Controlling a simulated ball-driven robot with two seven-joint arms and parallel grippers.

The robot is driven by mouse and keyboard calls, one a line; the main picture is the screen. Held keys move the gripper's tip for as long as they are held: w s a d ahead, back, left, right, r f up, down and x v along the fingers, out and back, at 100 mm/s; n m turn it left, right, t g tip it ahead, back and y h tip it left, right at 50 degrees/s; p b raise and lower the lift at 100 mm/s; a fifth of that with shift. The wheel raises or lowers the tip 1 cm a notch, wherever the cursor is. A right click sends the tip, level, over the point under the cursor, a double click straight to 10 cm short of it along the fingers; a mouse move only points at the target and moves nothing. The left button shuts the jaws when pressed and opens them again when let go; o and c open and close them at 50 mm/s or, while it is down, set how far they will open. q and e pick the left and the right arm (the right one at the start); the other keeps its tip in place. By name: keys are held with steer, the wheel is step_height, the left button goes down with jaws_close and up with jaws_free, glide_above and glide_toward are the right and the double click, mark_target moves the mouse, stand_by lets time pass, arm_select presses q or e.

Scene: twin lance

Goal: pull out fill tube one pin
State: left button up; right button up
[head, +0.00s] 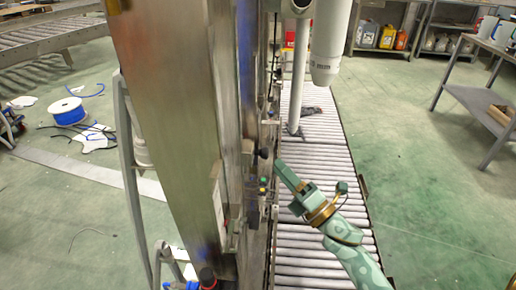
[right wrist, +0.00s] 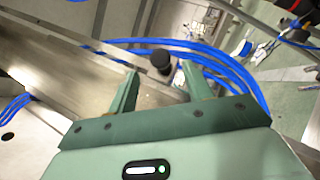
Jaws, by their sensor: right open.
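A black round knob (head: 263,153), which looks like the pin's head, sticks out from the side of the steel column. In the right wrist view the black knob (right wrist: 162,62) shows just beyond and between my fingertips. My right gripper (head: 284,170) points at the column from the right, over the roller conveyor. In the right wrist view my right gripper (right wrist: 159,75) is open, with nothing between its fingers. Whether a finger touches the knob I cannot tell. Two pale vertical tubes, one thin (head: 299,75) and one thick (head: 328,45), hang over the conveyor. My left gripper is out of view.
The tall steel column (head: 165,100) stands left of my gripper. A green button (head: 262,181) and small fittings sit below the knob. The roller conveyor (head: 318,135) runs beneath. Blue hoses (right wrist: 215,55) pass behind the knob.

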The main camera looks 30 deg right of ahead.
mark_target(262, 153)
arm_select(q)
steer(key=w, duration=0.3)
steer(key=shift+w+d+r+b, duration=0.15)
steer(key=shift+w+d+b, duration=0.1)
steer(key=shift+b, duration=0.1)
arm_select(e)
steer(key=x, duration=0.8)
steer(key=shift+w, duration=0.3)
steer(key=shift+a+r, duration=0.1)
